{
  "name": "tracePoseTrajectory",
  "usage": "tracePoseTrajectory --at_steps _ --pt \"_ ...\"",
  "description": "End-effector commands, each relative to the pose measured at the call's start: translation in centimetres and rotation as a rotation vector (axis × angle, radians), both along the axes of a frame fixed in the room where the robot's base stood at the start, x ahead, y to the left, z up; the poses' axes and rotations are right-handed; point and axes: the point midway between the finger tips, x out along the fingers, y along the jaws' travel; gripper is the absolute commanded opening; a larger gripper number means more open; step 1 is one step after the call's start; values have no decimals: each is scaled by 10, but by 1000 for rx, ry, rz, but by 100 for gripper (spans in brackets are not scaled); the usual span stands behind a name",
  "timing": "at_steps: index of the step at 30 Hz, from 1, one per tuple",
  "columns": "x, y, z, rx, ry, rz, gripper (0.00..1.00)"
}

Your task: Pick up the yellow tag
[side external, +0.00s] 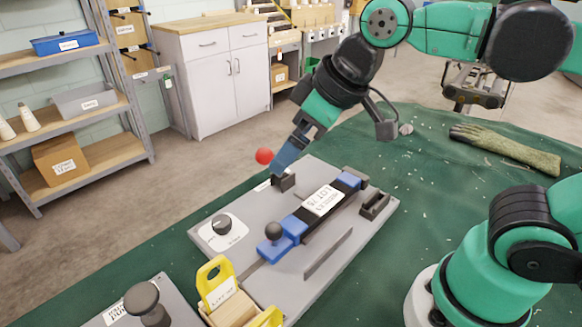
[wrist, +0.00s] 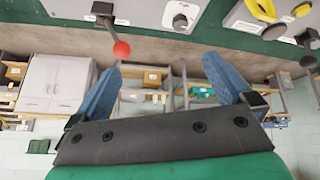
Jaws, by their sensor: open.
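The yellow tag (side external: 216,283) has a loop at its top and a white label. It stands upright by a wooden block (side external: 232,306) at the front of the grey board in the side view. In the wrist view a yellow piece (wrist: 262,9), partly cut off, shows at the top right. My gripper (side external: 286,160) is over the far left part of the board, well away from the tag, with blue fingers. In the wrist view my gripper (wrist: 162,62) has its fingers wide apart with nothing between them.
A red ball knob (side external: 264,156) on a black lever is close to my fingers. The grey board (side external: 325,265) carries a dial (side external: 221,225), a blue slide with a black knob (side external: 273,231) and a white label. Another yellow piece (side external: 268,318) is cut off below. A glove (side external: 505,148) lies right.

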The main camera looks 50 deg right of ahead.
Motion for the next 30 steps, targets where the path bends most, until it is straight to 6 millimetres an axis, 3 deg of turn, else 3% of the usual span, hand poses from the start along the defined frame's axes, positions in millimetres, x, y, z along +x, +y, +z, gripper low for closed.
tracePoseTrajectory --at_steps 3,6,12,24,30 --pt "5 -33 -36 56 -32 -206 100" --pt "3 -49 -53 87 -51 -308 100" --pt "2 -57 -63 105 -64 -366 46" --pt "2 -56 -59 103 -62 -360 46" --pt "1 -56 -33 103 -62 -360 46"
